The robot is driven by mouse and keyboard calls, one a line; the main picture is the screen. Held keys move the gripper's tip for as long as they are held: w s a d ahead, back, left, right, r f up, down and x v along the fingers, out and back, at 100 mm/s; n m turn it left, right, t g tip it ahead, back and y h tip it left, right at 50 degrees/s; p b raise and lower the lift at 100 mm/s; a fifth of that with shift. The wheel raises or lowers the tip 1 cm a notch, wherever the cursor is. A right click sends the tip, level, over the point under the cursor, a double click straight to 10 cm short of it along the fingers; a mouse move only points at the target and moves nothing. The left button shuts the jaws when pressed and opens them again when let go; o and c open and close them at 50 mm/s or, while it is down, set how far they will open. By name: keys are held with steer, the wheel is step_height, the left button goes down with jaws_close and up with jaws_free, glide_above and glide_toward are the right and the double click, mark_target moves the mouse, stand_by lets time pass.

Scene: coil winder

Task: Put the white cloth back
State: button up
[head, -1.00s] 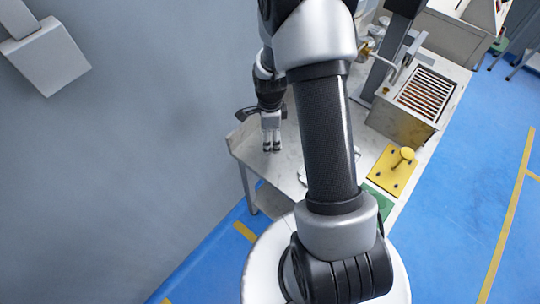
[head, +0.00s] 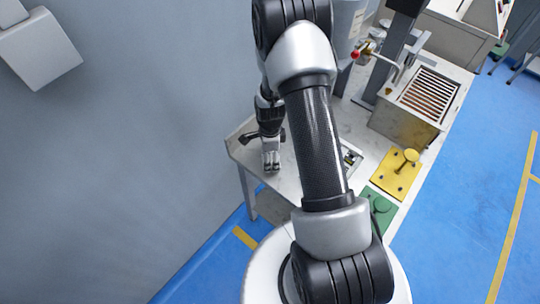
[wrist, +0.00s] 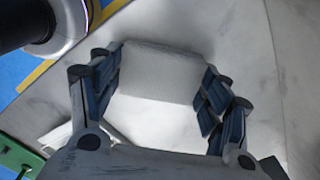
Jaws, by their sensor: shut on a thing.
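The white cloth (wrist: 160,72) is a thick, pale, folded-looking block between my fingers in the wrist view. My gripper (wrist: 162,98) is shut on it, with dark finger pads along its left and right sides. In the head view my gripper (head: 271,167) points down over the left end of the pale worktable (head: 290,180). The cloth cannot be made out there. Whether its underside touches the tabletop is unclear.
A yellow plate with a knob (head: 397,173) and a green plate (head: 378,212) lie along the table's right side. A metal box with a slatted top (head: 405,122) stands behind them. The grey wall (head: 150,150) is left of the table. My arm hides the table's middle.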

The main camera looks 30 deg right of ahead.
steer(key=shift+f, duration=0.15)
steer(key=o, duration=1)
steer(key=a+r+n+t+p, duration=0.1)
steer(key=a+r+n+p, duration=0.15)
steer(key=r, duration=0.95)
steer(key=a+r+n+p, duration=0.1)
steer(key=r+n, duration=0.2)
steer(key=r, duration=0.9)
steer(key=s+a+r+n+t, duration=0.1)
steer(key=s+a+r+n, duration=0.3)
steer(key=s+r+n, duration=0.4)
steer(key=s+a+r+n+t, duration=0.2)
steer(key=s+a+r+n, duration=0.3)
steer(key=s+r+n, duration=0.4)
steer(key=s+r, duration=0.1)
steer(key=s, duration=0.1)
steer(key=shift+s+t, duration=0.3)
steer(key=shift+s, duration=0.05)
steer(key=shift+r+n, duration=0.1)
steer(key=shift+n, duration=0.15)
